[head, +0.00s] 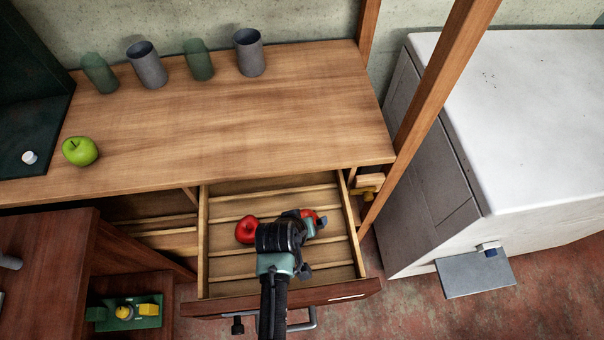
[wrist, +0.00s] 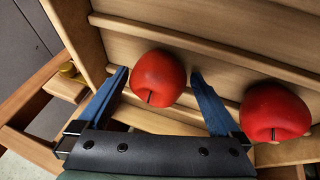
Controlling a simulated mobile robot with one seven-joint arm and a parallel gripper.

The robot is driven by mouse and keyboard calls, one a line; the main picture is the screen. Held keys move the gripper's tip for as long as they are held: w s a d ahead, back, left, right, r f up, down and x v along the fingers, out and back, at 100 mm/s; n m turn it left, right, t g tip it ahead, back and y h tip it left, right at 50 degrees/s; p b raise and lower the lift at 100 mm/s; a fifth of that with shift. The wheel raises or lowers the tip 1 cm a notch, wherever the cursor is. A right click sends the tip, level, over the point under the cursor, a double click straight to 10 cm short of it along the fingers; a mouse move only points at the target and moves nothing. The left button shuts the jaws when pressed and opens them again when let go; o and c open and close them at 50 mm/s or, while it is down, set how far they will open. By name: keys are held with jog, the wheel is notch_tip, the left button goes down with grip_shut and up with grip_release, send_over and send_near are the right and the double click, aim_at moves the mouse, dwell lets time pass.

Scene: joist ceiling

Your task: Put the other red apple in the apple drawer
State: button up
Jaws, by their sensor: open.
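The drawer (head: 230,288) is pulled out below the wooden counter and has slats across its floor. Two red apples are in it. The left apple (head: 247,229) shows whole beside my gripper (head: 304,226); in the wrist view it is the one at the right (wrist: 275,112), outside the fingers. The right apple (head: 321,222) is mostly hidden behind my gripper in the head view. In the wrist view this apple (wrist: 158,78) sits between the two blue fingers, which stand apart on either side of it. I cannot tell whether they touch it.
A green apple (head: 80,151) is on the counter (head: 230,120) at the left. Two grey cups (head: 147,65) and two green glasses (head: 199,60) stand along its back. A wooden post (head: 425,95) and a white-topped cabinet (head: 530,110) are at the right.

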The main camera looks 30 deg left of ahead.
jog(key=p+v, duration=0.2)
jog(key=v, duration=1)
jog(key=shift+r, duration=0.1)
jog(key=w+r+m+t+y, duration=0.15)
jog(key=w+r+t, duration=0.35)
jog(key=w+r, duration=0.75)
jog(key=w+r+m+t+y, duration=0.15)
jog(key=w+r+t, duration=0.35)
jog(key=r, duration=1.5)
jog(key=d+r+m+t, duration=0.1)
jog(key=d+r+t, duration=0.15)
jog(key=r, duration=0.55)
jog(key=d+r+m+t, duration=0.2)
jog(key=d+r, duration=0.1)
jog(key=r, duration=0.5)
jog(key=s+d+r+t+h, duration=0.1)
jog(key=s+d+r+t, duration=0.1)
jog(key=s+r, duration=0.2)
jog(key=s+d+r+m+t+h, duration=0.1)
jog(key=s+d+r+t, duration=0.1)
jog(key=r, duration=0.6)
jog(key=s+d+r+t+h, duration=0.1)
jog(key=s+d+r+t, duration=0.2)
jog(key=s+r, duration=0.2)
notch_tip(320, 180, up, 2)
jog(key=shift+s+r, duration=0.1)
jog(key=shift+s, duration=0.3)
